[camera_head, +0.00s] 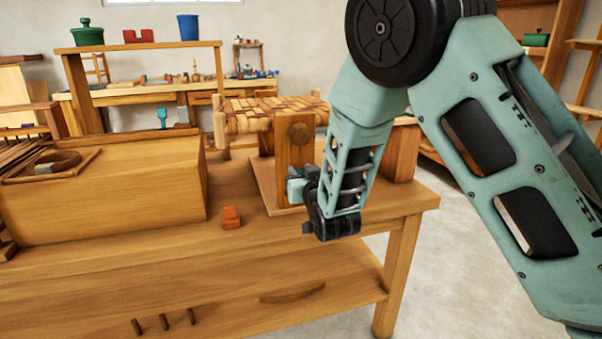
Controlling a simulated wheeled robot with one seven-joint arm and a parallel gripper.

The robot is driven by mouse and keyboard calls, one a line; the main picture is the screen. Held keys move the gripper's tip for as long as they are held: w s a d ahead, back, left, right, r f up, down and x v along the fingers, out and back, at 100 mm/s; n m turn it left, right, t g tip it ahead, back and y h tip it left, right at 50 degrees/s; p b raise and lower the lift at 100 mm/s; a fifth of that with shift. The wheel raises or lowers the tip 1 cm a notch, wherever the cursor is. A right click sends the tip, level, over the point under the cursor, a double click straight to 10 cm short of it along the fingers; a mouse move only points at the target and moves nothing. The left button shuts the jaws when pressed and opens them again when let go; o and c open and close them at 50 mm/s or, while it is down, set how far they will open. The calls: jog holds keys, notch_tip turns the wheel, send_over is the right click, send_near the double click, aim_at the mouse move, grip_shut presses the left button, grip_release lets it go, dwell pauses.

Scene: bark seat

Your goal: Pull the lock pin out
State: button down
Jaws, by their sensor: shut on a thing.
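An orange block (231,217) lies on the workbench (330,233) left of my gripper. A large wooden box (110,195) takes up the left side. The bench top in front is mostly clear. Shelves with a green pot (88,33) and a blue cup (188,27) stand behind.

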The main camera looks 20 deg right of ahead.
jog(key=shift+s, duration=0.85)
jog(key=c, duration=1)
grip_release()
jog(key=shift+c, duration=0.2)
jog(key=shift+s, duration=0.1)
jog(key=s, duration=1.2)
jog(key=shift+b, duration=0.35)
